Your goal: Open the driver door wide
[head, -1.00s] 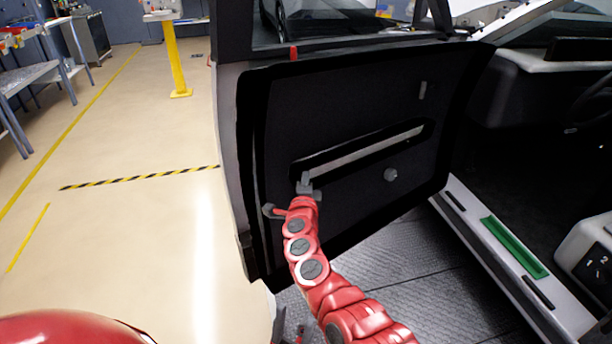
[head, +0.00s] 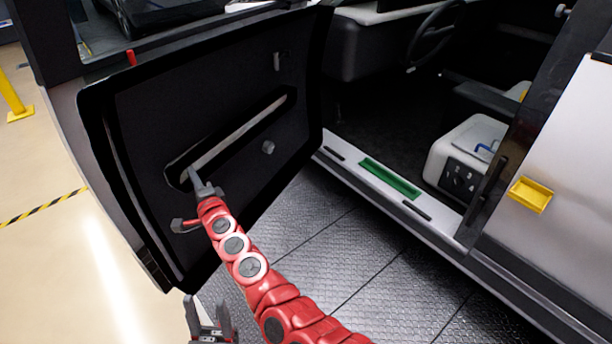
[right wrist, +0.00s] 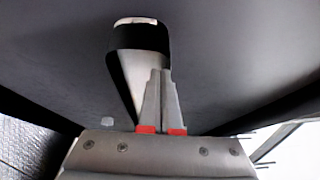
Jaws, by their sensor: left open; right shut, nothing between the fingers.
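The driver door (head: 230,100) stands open, its black inner panel facing me at the left of the head view. A long pale pull recess (head: 235,135) with a dark rim slants across the panel. My right gripper (head: 194,174) is shut and empty, its fingertips at the recess's lower left end. In the right wrist view the shut fingers (right wrist: 160,74) overlap the recess (right wrist: 128,72); whether they touch it is unclear. My left gripper (head: 207,312) is open and empty, low in the head view, below the door's bottom edge.
The door opening shows a sill with a green strip (head: 390,178), a steering wheel (head: 432,38) and a white numbered box (head: 465,155). A yellow tray (head: 530,194) is on the white body side. Grey tread-plate floor (head: 345,235) lies clear below. A yellow post (head: 12,95) stands far left.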

